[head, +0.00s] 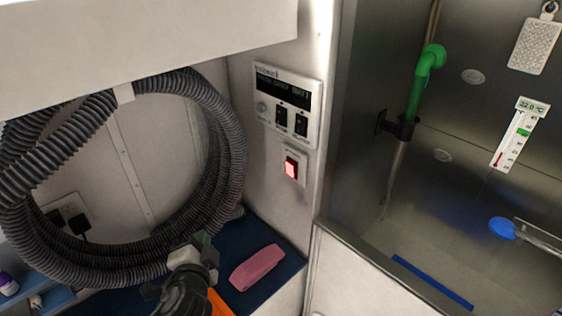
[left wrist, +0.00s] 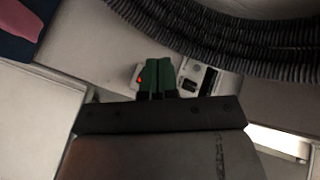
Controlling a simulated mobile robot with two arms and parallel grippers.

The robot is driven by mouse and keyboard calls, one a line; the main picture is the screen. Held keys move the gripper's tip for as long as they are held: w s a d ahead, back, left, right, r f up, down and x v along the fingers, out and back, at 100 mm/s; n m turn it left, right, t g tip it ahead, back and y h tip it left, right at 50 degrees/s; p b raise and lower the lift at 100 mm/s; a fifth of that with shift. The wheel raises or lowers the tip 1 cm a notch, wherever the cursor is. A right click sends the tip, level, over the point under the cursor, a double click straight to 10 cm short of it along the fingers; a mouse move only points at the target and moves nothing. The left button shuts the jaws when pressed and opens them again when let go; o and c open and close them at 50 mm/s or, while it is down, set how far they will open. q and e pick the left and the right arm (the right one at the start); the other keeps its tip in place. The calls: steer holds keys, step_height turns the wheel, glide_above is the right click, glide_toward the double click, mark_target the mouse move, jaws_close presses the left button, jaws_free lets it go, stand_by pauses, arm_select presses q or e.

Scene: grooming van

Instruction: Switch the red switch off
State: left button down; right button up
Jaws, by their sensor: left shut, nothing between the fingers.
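The red switch (head: 291,167) sits in a white plate on the wall, below a control panel (head: 287,106) with a dark display and two black rocker switches. It glows red, brightest on its lower half. In the left wrist view the red switch (left wrist: 140,79) shows just left of my fingertips, partly hidden by them. My left gripper (head: 203,241) is low in the head view, below and left of the switch and apart from it. Its green-tipped fingers are closed together with nothing between them in the left wrist view (left wrist: 161,76). My right gripper is not in view.
A thick grey hose (head: 232,150) hangs coiled on the wall left of the switch. A pink object (head: 257,268) lies on the dark blue surface below. A steel tub area with a green pipe (head: 425,70) is at the right. The wall around the switch is clear.

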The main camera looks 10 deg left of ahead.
mark_target(288, 163)
arm_select(q)
steer(key=w+d+r+m+t+h, duration=0.35)
steer(key=r+m+h, duration=0.2)
steer(key=m, duration=0.45)
steer(key=w+d+r+m+t+h, duration=0.2)
steer(key=w+d+r+m+h, duration=0.25)
steer(key=m, duration=0.55)
steer(key=w+a+f+m+g+h, duration=0.3)
steer(key=w+f+m+g, duration=0.2)
steer(key=m, duration=0.8)
steer(key=w+g, duration=0.1)
steer(key=g, duration=0.1)
steer(key=shift+a+f+m+g, duration=0.25)
steer(key=shift+f+m+g, duration=0.05)
steer(key=shift+f+g, duration=0.05)
steer(key=shift+w+h, duration=0.2)
steer(key=shift+h, duration=0.1)
steer(key=b+x, duration=0.2)
steer(key=x, duration=0.2)
steer(key=b+x, duration=0.2)
steer(key=x, duration=0.2)
steer(key=b+x, duration=0.2)
steer(key=x, duration=0.2)
steer(key=shift+w+d+r, duration=0.2)
steer(key=shift+w+d, duration=0.05)
steer(key=shift+w, duration=0.05)
steer(key=shift+w+d+r+b, duration=0.2)
steer(key=shift+w+d+b, duration=0.15)
steer(key=shift+w, duration=0.15)
